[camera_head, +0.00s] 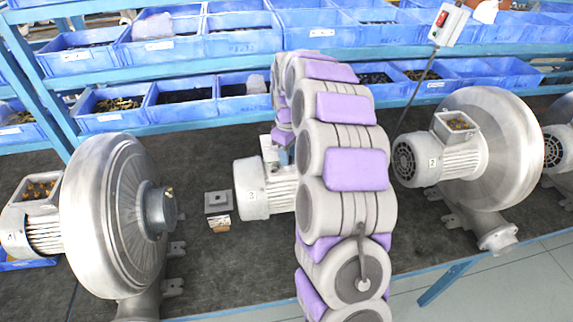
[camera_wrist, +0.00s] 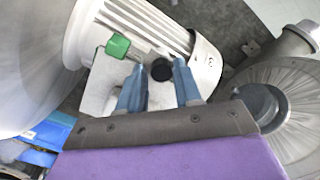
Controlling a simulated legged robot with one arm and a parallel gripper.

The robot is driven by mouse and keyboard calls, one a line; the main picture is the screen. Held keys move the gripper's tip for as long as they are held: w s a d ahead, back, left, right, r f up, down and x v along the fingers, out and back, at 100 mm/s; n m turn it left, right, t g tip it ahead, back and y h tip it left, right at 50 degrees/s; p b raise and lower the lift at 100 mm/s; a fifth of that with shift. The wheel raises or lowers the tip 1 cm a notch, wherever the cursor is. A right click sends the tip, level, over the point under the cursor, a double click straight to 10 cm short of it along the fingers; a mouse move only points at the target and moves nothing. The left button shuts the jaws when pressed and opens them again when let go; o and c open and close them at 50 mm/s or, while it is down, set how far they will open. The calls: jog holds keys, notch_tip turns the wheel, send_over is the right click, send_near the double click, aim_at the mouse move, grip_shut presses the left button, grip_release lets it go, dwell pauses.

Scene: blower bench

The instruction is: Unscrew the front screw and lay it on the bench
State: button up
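The motor marked 3 (camera_head: 262,190) stands on the bench (camera_head: 215,265), partly behind my arm in the head view. In the wrist view its ribbed housing (camera_wrist: 210,62) fills the upper middle, with a pale terminal box (camera_wrist: 98,88) below. My gripper (camera_wrist: 160,82) has two blue fingers, which stand apart over this box. A round black part (camera_wrist: 161,70) lies between the fingertips, with gaps visible on both sides. A green block (camera_wrist: 118,45) with a thin metal piece is beside the left finger. I cannot clearly make out the front screw. My arm hides most of the gripper in the head view.
A square grey plate (camera_head: 217,202) with a hole lies left of motor 3, by a small block. Blower 1 (camera_head: 110,220) is left and blower 2 (camera_head: 490,150) right. Blue bins (camera_head: 185,105) line the back. Dark bench between blower 1 and motor 3 is mostly clear.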

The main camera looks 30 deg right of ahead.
jog(key=m, duration=0.2)
jog(key=shift+s+d+f+m+b, duration=0.1)
jog(key=shift+m+b, duration=0.2)
jog(key=shift+b, duration=0.05)
jog(key=m, duration=0.2)
jog(key=m+b, duration=0.1)
jog(key=shift+d+m, duration=0.3)
jog(key=shift+m, duration=0.1)
jog(key=shift+a+m, duration=0.15)
jog(key=shift+m, duration=1.05)
jog(key=shift+c, duration=0.3)
